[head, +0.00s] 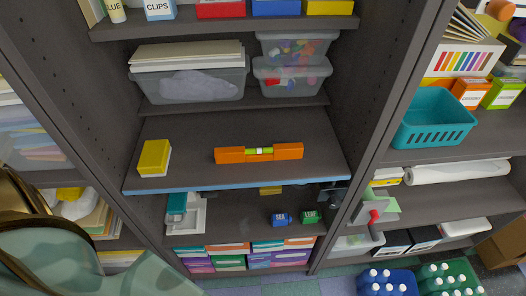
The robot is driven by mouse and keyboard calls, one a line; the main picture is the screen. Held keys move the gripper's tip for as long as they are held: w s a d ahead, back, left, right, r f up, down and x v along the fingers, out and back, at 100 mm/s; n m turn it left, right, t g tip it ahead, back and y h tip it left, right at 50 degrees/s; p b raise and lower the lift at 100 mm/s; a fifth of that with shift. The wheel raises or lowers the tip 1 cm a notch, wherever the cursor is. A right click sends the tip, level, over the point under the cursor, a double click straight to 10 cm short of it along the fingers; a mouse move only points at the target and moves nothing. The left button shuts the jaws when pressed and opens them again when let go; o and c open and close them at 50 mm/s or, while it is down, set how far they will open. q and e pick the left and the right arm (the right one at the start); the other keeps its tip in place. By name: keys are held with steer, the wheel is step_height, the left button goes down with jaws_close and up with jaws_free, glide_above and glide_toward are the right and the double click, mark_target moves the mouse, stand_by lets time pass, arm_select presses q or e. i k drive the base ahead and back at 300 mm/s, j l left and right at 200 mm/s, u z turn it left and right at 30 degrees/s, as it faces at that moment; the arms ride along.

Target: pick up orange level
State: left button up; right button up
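The orange level (259,153) lies flat on the middle shelf (235,180) of the central bookcase, its long side running left to right. It is an orange bar with a yellow-green vial section in the middle. Nothing touches it or covers it. Neither of my grippers shows in the head view.
A yellow block (155,157) lies left of the level, with bare shelf between. A clear bin (190,86) and stacked clear boxes (291,75) stand on the shelf above. A teal basket (435,120) stands right.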

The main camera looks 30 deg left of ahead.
mark_target(278, 152)
steer(key=i+l+u, duration=0.1)
steer(key=u, duration=1.1)
steer(key=i+l, duration=0.05)
steer(key=i, duration=0.05)
